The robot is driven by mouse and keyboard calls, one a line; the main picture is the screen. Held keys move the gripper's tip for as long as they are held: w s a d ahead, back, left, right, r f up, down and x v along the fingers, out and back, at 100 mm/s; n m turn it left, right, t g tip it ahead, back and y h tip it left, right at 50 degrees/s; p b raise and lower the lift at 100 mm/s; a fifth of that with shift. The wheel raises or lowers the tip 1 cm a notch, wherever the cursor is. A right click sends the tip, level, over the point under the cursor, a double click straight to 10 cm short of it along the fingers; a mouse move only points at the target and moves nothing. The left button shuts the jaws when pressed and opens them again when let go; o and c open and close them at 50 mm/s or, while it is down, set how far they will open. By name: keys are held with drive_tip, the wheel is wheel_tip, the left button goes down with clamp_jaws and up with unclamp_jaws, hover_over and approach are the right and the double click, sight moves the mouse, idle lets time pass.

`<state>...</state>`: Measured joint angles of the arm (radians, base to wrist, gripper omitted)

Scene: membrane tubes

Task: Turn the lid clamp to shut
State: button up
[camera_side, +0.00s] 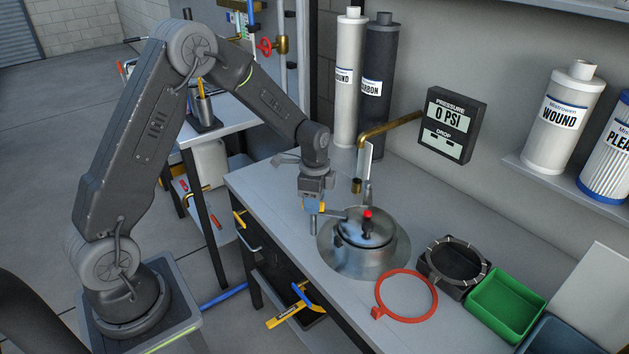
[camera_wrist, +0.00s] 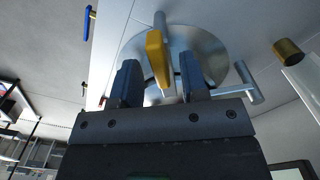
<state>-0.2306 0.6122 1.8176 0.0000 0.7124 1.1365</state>
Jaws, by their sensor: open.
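A round steel vessel (camera_side: 375,264) is set in the bench, with a domed metal lid and a red-topped knob (camera_side: 366,227) on it. A clamp lever extends from the lid's left side, and its yellow grip (camera_wrist: 155,55) shows in the wrist view with a silver bar behind it. My gripper (camera_side: 313,214) is at the left edge of the vessel. In the wrist view my gripper (camera_wrist: 160,82) is open, its two dark fingers apart, with the yellow grip appearing between and beyond them. Whether either finger touches the grip I cannot tell.
A red ring wrench (camera_side: 408,318), a black ring (camera_side: 452,262) and a green bin (camera_side: 503,308) lie right of the vessel. A brass spout (camera_side: 390,130) hangs behind it. The wall gauge (camera_side: 450,120) reads 0 PSI. The bench left of the vessel is mostly clear.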

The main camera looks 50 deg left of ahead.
wheel_tip(320, 180, up, 13)
idle(0.3)
drive_tip(key=s+d+r+n+t, duration=0.35)
drive_tip(key=s+d+r, duration=0.25)
drive_tip(key=s+r, duration=0.35)
drive_tip(key=s+d+n+t, duration=0.1)
drive_tip(key=s+d+n, duration=0.1)
drive_tip(key=s, duration=0.5)
drive_tip(key=s+d+n+t, duration=0.1)
drive_tip(key=s+d+n, duration=0.1)
drive_tip(key=s+n, duration=0.3)
drive_tip(key=shift+s+f, duration=0.15)
drive_tip(key=shift+s, duration=0.8)
